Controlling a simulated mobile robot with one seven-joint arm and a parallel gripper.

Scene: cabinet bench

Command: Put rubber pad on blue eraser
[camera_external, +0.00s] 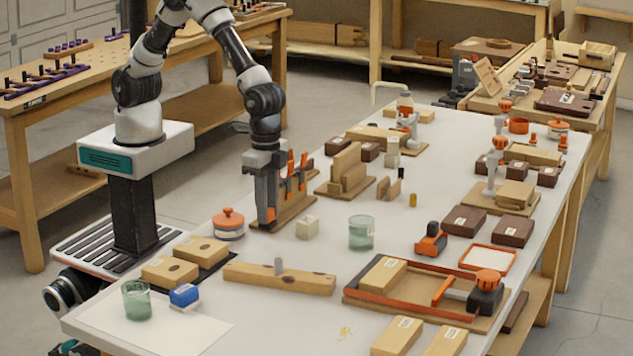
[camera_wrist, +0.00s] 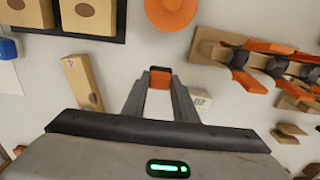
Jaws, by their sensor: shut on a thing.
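The blue eraser (camera_external: 184,295) is a small blue block with a white lower part, near the front left of the white bench. Part of a blue thing, probably the eraser, shows at the left edge of the wrist view (camera_wrist: 8,48). My gripper (camera_external: 267,218) points down over the bench beside the tool rack, right of the orange-lidded pot. In the wrist view its fingers (camera_wrist: 160,90) are closed on a small orange and dark piece (camera_wrist: 160,78), probably the rubber pad. The fingers mostly hide this piece in the external view. My gripper is well apart from the eraser.
An orange-lidded pot (camera_external: 228,226), a pale block (camera_external: 307,228) and an upright tool rack (camera_external: 285,210) stand near my gripper. A dark tray (camera_external: 208,272) with wooden blocks, a wooden bar (camera_external: 285,280) and a green glass (camera_external: 137,300) lie around the eraser.

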